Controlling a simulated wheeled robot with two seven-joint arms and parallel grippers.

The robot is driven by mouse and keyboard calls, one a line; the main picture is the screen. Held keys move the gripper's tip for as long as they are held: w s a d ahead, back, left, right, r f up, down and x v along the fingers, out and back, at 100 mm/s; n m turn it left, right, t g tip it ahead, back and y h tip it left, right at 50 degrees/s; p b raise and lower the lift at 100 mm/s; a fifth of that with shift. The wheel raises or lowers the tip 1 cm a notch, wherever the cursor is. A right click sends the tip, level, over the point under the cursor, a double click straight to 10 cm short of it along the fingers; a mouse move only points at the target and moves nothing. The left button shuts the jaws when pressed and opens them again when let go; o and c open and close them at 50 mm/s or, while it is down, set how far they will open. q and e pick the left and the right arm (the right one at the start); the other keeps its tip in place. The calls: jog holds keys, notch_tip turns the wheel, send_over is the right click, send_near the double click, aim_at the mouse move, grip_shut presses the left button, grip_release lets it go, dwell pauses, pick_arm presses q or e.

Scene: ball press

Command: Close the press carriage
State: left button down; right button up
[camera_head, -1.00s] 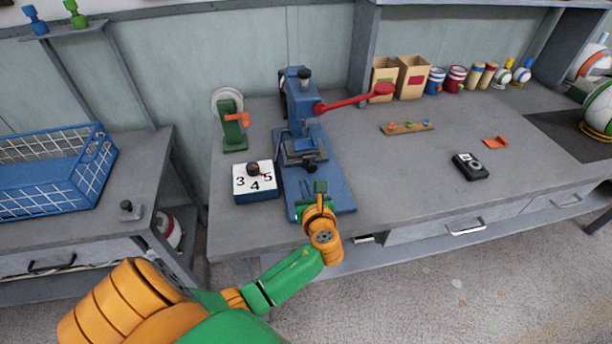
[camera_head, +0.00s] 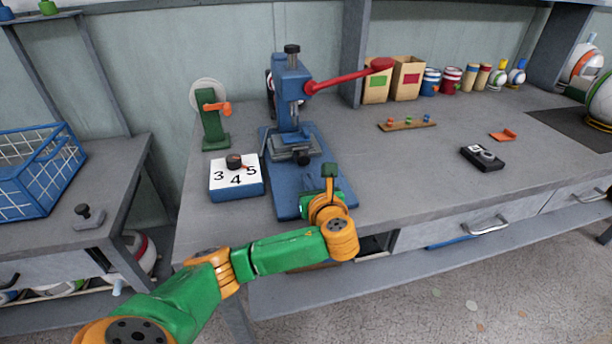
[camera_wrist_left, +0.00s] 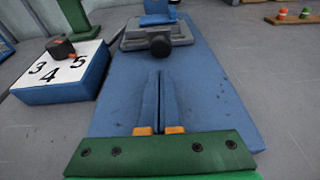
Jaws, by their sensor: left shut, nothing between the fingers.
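The blue press (camera_head: 289,82) stands on the workbench with its red lever raised to the right. Its grey carriage (camera_head: 292,150) sits low on the blue base plate (camera_head: 287,203), with a black knob (camera_head: 303,158) at the front. My left gripper (camera_head: 329,172) is shut and empty over the front right part of the base plate, apart from the knob. In the left wrist view the shut fingers (camera_wrist_left: 160,78) point at the knob (camera_wrist_left: 160,46), with a short gap between them. The press column is mostly cut off there. My right gripper is not in view.
A numbered dial box (camera_head: 236,181) sits close left of the base plate, with a green stand (camera_head: 212,118) behind it. A black device (camera_head: 482,157) and a wooden strip (camera_head: 407,124) lie to the right. A blue wire basket (camera_head: 40,175) stands left.

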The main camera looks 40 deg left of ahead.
aim_at(302, 162)
pick_arm(q)
jog(key=shift+w+a+r, duration=0.15)
jog(key=shift+w+a, duration=1)
jog(key=shift+a, duration=0.15)
jog(key=shift+w+a+r, duration=0.15)
jog(key=shift+r, duration=0.05)
jog(key=shift+w+a+p, duration=0.45)
jog(key=shift+a+p, duration=0.1)
jog(key=shift+p, duration=0.3)
